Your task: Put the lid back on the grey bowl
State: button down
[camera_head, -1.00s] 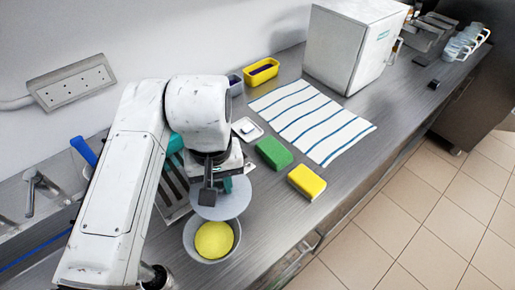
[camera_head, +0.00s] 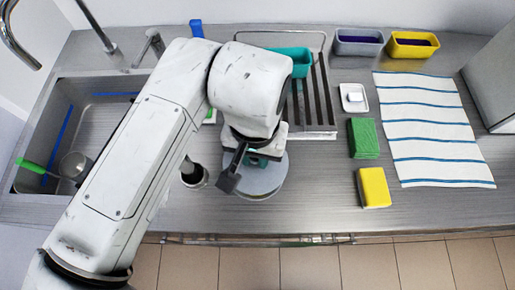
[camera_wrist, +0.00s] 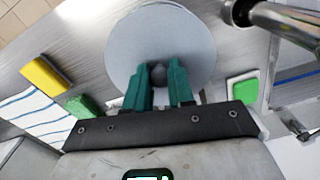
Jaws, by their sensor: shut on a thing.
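The round grey lid (camera_head: 268,181) is held level by its small dark knob in my gripper (camera_head: 260,158). In the wrist view the lid (camera_wrist: 160,35) fills the upper middle, with the teal fingers of my gripper (camera_wrist: 162,82) shut on the knob. The lid now covers the grey bowl's opening, and no yellow contents show. A thin grey edge of the bowl (camera_head: 258,198) shows below the lid in the head view. I cannot tell whether the lid rests on the rim or hovers just above it.
A drying rack (camera_head: 318,105) with a teal container (camera_head: 292,62) stands behind. A green sponge (camera_head: 363,138), a yellow sponge (camera_head: 373,188) and a striped towel (camera_head: 430,130) lie to the right. A sink (camera_head: 95,110) is at the left. The counter's front edge is close.

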aim_at(255, 166)
jog(key=shift+f+b, duration=1.55)
jog(key=shift+f, duration=0.85)
jog(key=shift+f+p, duration=0.2)
jog(key=shift+p, duration=0.5)
dwell(1.0)
jog(key=shift+c, duration=2.1)
grip_release()
jog(key=shift+r+p, duration=3.05)
jog(key=shift+r, duration=0.5)
